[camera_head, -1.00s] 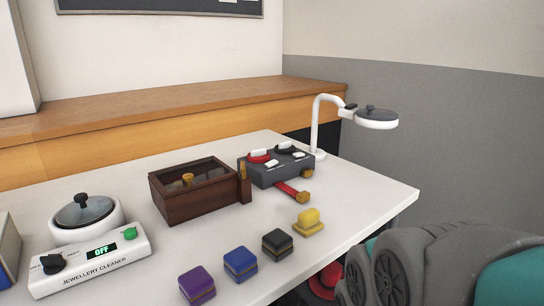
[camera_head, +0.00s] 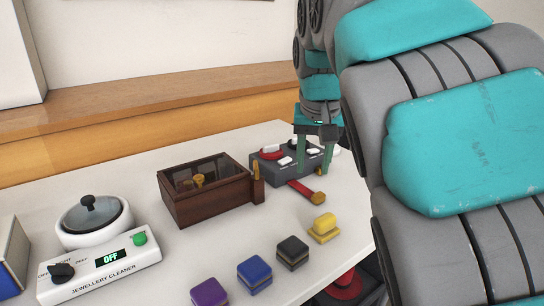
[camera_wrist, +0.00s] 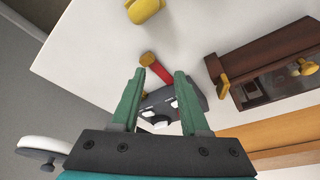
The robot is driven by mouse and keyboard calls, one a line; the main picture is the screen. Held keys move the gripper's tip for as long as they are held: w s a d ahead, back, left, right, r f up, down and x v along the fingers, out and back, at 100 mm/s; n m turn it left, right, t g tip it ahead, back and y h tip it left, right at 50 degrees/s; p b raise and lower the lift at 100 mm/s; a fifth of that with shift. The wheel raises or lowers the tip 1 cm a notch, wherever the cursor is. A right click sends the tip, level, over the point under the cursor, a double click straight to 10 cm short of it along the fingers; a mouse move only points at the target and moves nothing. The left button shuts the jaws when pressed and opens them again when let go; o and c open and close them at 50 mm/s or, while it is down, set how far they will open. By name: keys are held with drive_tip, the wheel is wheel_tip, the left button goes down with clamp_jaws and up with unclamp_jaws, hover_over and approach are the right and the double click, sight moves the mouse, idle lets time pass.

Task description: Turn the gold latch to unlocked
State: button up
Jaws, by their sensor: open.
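The gold latch (camera_head: 256,168) stands upright at the right front corner of a brown wooden box (camera_head: 206,207) with a glass lid. In the wrist view the gold latch (camera_wrist: 223,86) lies right of my fingers, beside the box (camera_wrist: 270,60). My gripper (camera_head: 314,168) is open over the grey device to the right of the box; it also shows in the wrist view (camera_wrist: 160,76) with nothing clearly held. It is apart from the latch. Another small gold part on the grey device's right end is partly hidden by my gripper.
The grey device (camera_head: 265,176) has a red gold-tipped lever (camera_head: 302,190). Yellow (camera_head: 323,228), black (camera_head: 292,252), blue (camera_head: 254,272) and purple (camera_head: 208,292) blocks line the front. A jewellery cleaner (camera_head: 100,265) stands left.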

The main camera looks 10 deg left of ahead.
drive_tip(key=n, duration=0.2)
approach(256, 164)
drive_tip(key=d+f, duration=0.1)
drive_tip(key=d, duration=0.1)
drive_tip(key=a+y, duration=0.1)
drive_tip(key=shift+n+t, duration=0.3)
drive_tip(key=shift+p+x, duration=0.5)
drive_tip(key=shift+x, duration=3.55)
drive_tip(key=shift+s+a, duration=0.1)
clamp_jaws()
